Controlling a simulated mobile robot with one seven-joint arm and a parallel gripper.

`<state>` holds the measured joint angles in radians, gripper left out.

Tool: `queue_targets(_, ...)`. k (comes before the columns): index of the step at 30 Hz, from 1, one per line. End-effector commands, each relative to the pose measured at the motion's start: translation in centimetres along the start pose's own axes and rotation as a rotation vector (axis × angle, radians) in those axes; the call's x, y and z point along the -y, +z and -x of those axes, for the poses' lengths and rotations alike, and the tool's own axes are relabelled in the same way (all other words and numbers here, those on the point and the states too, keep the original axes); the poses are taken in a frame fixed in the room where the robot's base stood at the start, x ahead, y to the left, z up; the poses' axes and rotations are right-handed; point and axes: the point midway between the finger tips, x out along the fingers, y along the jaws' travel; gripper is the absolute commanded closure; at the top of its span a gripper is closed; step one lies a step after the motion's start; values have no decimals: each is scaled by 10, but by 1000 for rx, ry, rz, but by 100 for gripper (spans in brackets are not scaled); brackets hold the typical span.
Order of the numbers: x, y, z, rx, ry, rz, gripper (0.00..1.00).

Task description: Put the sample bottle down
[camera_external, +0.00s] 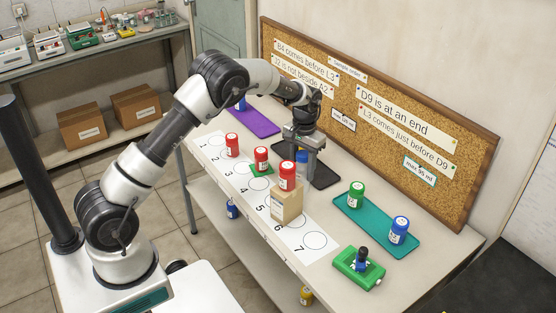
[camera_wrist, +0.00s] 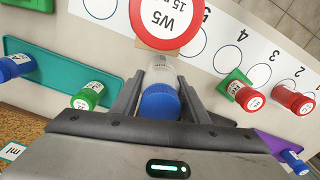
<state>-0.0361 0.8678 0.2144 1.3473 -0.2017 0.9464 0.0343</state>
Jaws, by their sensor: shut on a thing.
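My gripper (camera_external: 303,143) is shut on a sample bottle (camera_external: 302,157) with a blue cap and a pale body. In the wrist view the bottle (camera_wrist: 160,100) sits between the two fingers (camera_wrist: 160,85), cap toward the camera; its label cannot be read. In the external view the gripper points down over or near a black mat (camera_external: 325,176), behind the numbered strip (camera_external: 312,258). The bottle's base is hidden, so I cannot tell whether it touches anything.
A red-capped bottle marked W5 (camera_wrist: 165,18) stands on a wooden box (camera_external: 287,204) close in front of the gripper. A teal tray (camera_external: 350,212) with two bottles is right; a purple mat (camera_external: 258,122) with one is left.

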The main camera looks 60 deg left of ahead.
Motion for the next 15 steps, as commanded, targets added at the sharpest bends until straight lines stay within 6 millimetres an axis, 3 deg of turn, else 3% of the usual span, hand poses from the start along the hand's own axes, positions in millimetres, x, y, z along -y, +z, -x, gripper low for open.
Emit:
queue_targets(8, 0, 1, -39, 3, 0, 1, 82)
queue_targets(15, 0, 0, -42, 0, 0, 1, 82)
